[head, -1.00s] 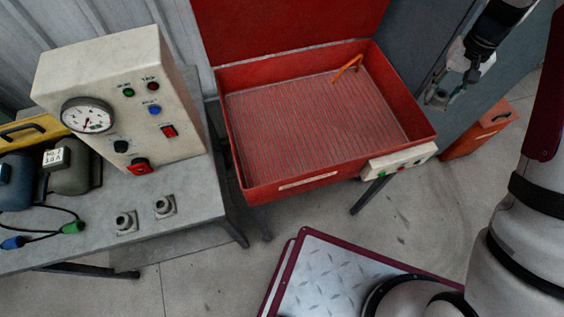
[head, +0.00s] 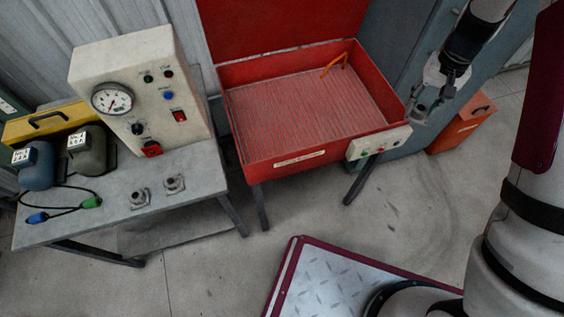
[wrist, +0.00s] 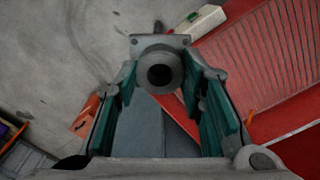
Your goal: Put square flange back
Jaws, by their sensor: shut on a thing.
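A grey square flange with a round hollow hub (wrist: 160,70) is between the teal-padded fingers of my gripper (wrist: 163,78) in the wrist view. Its flat plate faces away from my wrist. In the head view my gripper (head: 431,98) hangs in the air near the right front corner of the red washing tray (head: 290,166). The held flange is small and partly hidden there. Two similar square flanges, a left one (head: 139,199) and a right one (head: 174,184), sit on the grey bench (head: 100,222) at the left, hubs up.
A control box with a gauge (head: 140,90), blue (head: 38,172) and dark green (head: 88,155) pump-like units and a cable occupy the bench. An orange hook-shaped spout (head: 336,63) rises in the tray. An orange box (head: 460,128) stands on the floor. The bench front has bare room.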

